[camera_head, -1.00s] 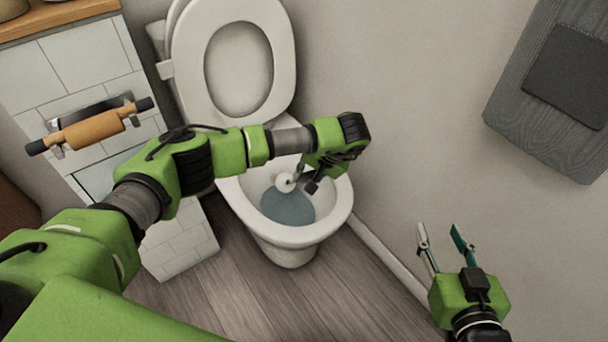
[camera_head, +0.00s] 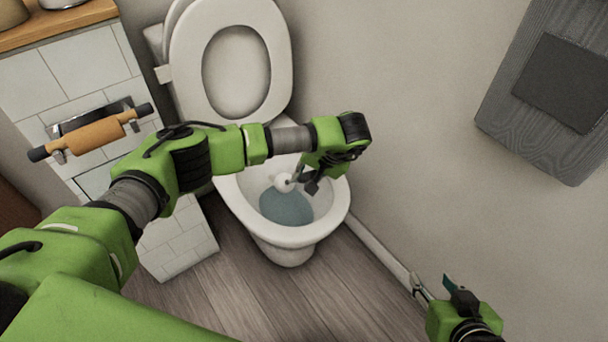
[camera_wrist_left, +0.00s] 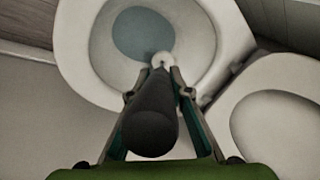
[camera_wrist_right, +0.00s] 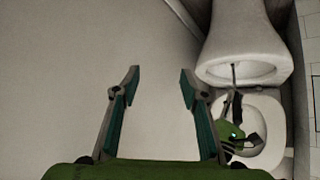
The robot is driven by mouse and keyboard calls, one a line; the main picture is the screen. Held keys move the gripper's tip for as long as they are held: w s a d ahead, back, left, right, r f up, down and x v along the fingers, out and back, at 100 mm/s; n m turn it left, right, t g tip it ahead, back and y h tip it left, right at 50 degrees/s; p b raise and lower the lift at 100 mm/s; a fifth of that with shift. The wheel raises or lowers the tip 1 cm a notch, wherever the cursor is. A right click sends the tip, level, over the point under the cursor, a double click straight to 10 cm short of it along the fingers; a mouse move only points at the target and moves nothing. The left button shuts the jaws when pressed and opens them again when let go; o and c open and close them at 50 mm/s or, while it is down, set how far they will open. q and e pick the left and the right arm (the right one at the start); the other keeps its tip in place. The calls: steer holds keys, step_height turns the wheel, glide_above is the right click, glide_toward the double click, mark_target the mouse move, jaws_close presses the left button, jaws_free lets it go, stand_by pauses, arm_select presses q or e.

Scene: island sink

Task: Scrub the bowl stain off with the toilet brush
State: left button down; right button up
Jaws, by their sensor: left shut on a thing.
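The toilet (camera_head: 283,237) stands with its lid and seat (camera_head: 282,62) raised, and grey-blue water (camera_head: 286,207) lies in its bowl. My left gripper (camera_head: 307,180) is over the bowl, shut on the toilet brush. The brush's white head (camera_head: 283,183) is inside the bowl at the water's edge. In the left wrist view the dark handle (camera_wrist_left: 150,125) lies between the fingers, with the white head (camera_wrist_left: 162,60) beyond. I cannot make out a separate stain. My right gripper (camera_head: 431,283) is open and empty, low at the right by the wall; its parted fingers show in the right wrist view (camera_wrist_right: 160,72).
A tiled half-wall (camera_head: 75,68) with a wooden top and a wooden roll holder (camera_head: 95,135) stands left of the toilet. Wood floor (camera_head: 255,300) is clear in front of the toilet.

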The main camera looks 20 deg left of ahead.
arm_select(q)
steer(key=shift+s+d+r+p, duration=0.1)
steer(key=shift+d+r+p, duration=0.05)
steer(key=shift+r+p, duration=0.2)
steer(key=shift+s+d+r, duration=0.15)
steer(key=shift+d+r, duration=0.05)
steer(key=shift+r, duration=0.2)
steer(key=shift+s+d+r+p, duration=0.35)
steer(key=shift+r+p, duration=0.2)
steer(key=shift+p, duration=0.25)
arm_select(e)
steer(key=s+d+f+g, duration=0.2)
steer(key=s+g, duration=0.1)
steer(key=s, duration=0.3)
steer(key=s+d+f+g+h, duration=0.1)
steer(key=s+f+g, duration=0.1)
steer(key=s, duration=0.3)
steer(key=shift+s+d+f+g, duration=0.35)
steer(key=shift+f+g, duration=0.05)
